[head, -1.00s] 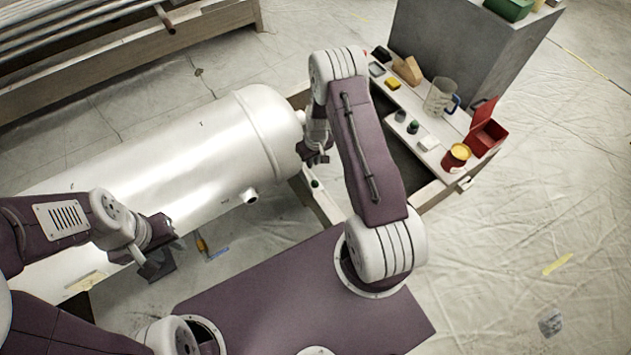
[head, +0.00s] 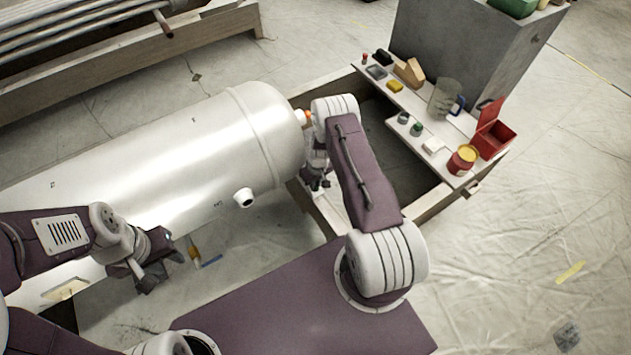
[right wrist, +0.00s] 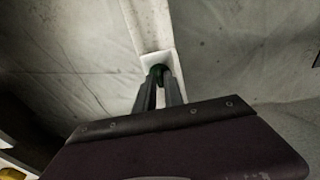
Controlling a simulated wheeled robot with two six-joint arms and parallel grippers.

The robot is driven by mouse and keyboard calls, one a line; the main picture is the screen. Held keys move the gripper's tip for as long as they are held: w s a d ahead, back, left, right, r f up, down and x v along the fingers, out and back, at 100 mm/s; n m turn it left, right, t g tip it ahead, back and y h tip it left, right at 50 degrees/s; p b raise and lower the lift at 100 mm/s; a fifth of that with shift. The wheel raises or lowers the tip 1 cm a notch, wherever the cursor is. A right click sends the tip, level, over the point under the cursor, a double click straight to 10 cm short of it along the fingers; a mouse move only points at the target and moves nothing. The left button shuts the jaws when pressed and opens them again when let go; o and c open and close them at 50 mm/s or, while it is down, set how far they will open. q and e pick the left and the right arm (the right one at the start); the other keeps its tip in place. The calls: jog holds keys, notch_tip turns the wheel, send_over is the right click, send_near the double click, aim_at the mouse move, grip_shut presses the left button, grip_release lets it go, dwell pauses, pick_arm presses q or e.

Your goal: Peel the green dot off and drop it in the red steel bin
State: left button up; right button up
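The green dot (right wrist: 157,70) shows in the right wrist view on a small white pad (right wrist: 153,60) on a pale beam. In the head view the arm hides it. My right gripper (right wrist: 160,78) reaches down to the dot, its two fingers apart with a narrow gap, the tips right at it. In the head view this gripper (head: 319,184) is over the beam beside the tank's end. The red steel bin (head: 496,140) stands lid up at the shelf's right end. My left gripper (head: 146,273) is in front of the tank; its jaw opening is unclear.
A large white tank (head: 150,165) lies at left. The shelf (head: 455,180) carries a red can with yellow top (head: 462,160), a clear jug (head: 445,97), a wood block (head: 409,72) and small items. A grey block (head: 465,60) stands behind. Floor at right is mostly clear.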

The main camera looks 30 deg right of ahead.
jog(key=shift+f, duration=0.1)
grip_shut()
dwell(1.4)
dwell(0.4)
jog(key=shift+r+p, duration=1.85)
jog(key=shift+r, duration=0.7)
jog(key=shift+w, duration=0.1)
